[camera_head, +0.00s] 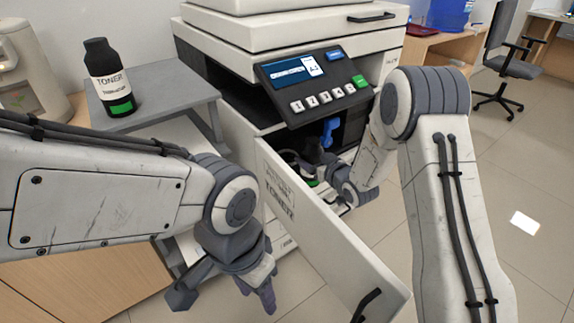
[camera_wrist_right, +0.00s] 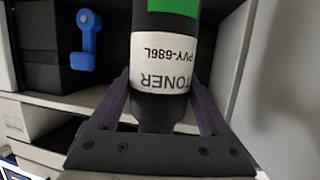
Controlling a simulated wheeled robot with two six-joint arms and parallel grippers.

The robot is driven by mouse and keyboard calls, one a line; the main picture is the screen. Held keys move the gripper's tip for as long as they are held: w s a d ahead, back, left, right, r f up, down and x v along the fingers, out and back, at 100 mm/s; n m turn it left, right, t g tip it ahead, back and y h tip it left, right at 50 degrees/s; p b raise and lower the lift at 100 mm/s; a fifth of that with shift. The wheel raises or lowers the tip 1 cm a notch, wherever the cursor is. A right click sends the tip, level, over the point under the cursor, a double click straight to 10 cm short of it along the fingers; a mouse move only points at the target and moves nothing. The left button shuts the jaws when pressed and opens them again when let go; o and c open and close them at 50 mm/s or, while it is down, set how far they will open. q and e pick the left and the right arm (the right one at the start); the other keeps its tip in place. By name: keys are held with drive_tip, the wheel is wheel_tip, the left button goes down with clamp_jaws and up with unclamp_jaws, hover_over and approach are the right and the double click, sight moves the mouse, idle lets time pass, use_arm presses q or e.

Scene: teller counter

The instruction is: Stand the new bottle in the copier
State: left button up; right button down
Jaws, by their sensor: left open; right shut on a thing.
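My right gripper (camera_wrist_right: 163,100) is shut on a black toner bottle (camera_wrist_right: 165,62) with a white label and green band; the label reads upside down in the right wrist view. In the head view this gripper (camera_head: 326,172) is at the copier's open lower bay, partly hidden by my arm. The copier (camera_head: 235,38) is white with a dark control panel. Another black toner bottle (camera_head: 108,80) stands upright on a grey side stand (camera_head: 165,85). My left gripper (camera_head: 222,292) is open and empty, low in front of the stand. I cannot tell whether the held bottle touches the bay floor.
The copier's front door (camera_head: 335,245) hangs open toward me, between my two arms. A blue lever (camera_wrist_right: 89,42) is inside the bay, left of the held bottle in the wrist view. An office chair (camera_head: 497,65) stands far right; the floor at right is clear.

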drive_tip(key=shift+w+r+b+x, duration=0.1)
drive_tip(key=shift+r+b+x, duration=0.3)
drive_tip(key=shift+x, duration=2.6)
drive_tip(key=shift+w+r+b+x, duration=0.1)
drive_tip(key=shift+r+b+x, duration=0.25)
drive_tip(key=shift+x, duration=2.7)
drive_tip(key=shift+w+r+b+x, duration=0.1)
drive_tip(key=shift+r+b+x, duration=0.3)
drive_tip(key=shift+x, duration=2.6)
drive_tip(key=shift+f, duration=0.25)
unclamp_jaws()
drive_tip(key=shift+f, duration=0.15)
drive_tip(key=shift+r, duration=0.25)
drive_tip(key=p+v, duration=0.1)
drive_tip(key=v, duration=1.1)
